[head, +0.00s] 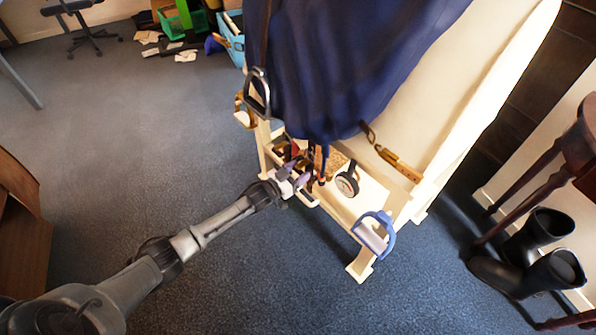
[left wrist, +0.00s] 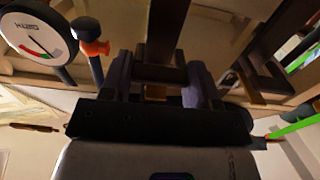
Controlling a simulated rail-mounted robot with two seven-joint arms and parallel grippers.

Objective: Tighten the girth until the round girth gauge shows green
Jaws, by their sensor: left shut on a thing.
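The round girth gauge (head: 347,184) hangs at the front of the cream stand in the head view. In the left wrist view the gauge (left wrist: 30,36) shows a white face with red and green marks; I cannot tell surely where its needle points. My left gripper (head: 298,175) is at the stand's front, left of the gauge. In the left wrist view my left gripper (left wrist: 155,88) is shut on a brown strap (left wrist: 168,28) running between its fingers. The strap's far end is hidden. My right gripper is not in view.
A dark blue cloth (head: 350,60) drapes over the cream stand (head: 362,268). A metal stirrup (head: 257,92) hangs left and a blue stirrup (head: 374,235) is at the front right. A buckled brown strap (head: 398,165) lies right of the gauge. Black boots (head: 525,262) stand right. Left floor is clear.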

